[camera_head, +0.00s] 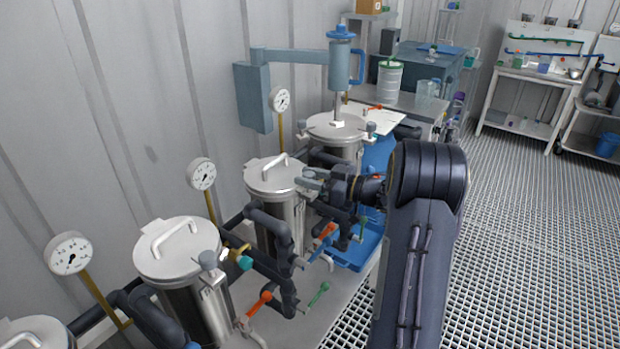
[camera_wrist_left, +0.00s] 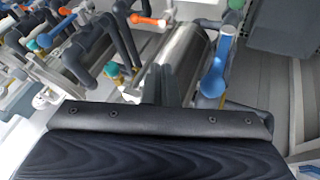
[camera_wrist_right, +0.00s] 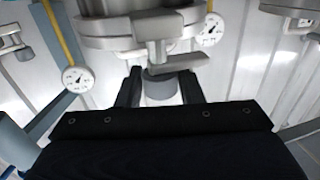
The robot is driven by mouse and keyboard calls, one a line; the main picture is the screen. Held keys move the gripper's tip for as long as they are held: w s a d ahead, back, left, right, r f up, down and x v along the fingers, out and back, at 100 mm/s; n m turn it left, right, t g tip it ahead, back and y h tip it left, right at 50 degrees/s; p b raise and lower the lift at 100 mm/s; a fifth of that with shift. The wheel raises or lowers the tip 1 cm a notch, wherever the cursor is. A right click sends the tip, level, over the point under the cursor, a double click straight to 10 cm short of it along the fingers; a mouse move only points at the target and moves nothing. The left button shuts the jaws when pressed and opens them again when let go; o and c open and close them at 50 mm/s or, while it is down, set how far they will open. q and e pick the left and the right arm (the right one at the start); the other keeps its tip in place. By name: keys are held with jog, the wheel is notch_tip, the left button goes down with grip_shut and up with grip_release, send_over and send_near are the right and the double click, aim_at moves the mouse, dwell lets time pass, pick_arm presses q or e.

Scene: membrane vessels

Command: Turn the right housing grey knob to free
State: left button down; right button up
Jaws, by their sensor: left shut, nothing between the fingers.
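The grey knob (camera_wrist_right: 160,86) sits under a metal swing bracket at the rim of a steel housing (camera_wrist_right: 120,28) in the right wrist view. My right gripper (camera_wrist_right: 160,80) has one finger on each side of it, and the fingers appear to press on its sides. In the head view my right gripper (camera_head: 318,182) is at the near right edge of the lid of the second housing from the back (camera_head: 275,178); the arm partly hides that spot. My left gripper (camera_wrist_left: 166,78) is shut and empty in the left wrist view, low over the pipework; it is not in the head view.
A nearer housing (camera_head: 180,250) has its own grey knob (camera_head: 208,260). Orange (camera_head: 262,301) and green (camera_head: 320,293) valve levers stick out in front. A blue lever (camera_wrist_left: 216,75) lies close to my left gripper. Pressure gauges (camera_head: 201,174) stand behind; grating floor at right is clear.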

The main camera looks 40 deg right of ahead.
jog(key=o, duration=0.3)
jog(key=shift+s, duration=0.1)
jog(key=v, duration=0.7)
jog(key=shift+s+d+b, duration=0.15)
jog(key=shift+s+b, duration=0.1)
jog(key=shift+b, duration=0.1)
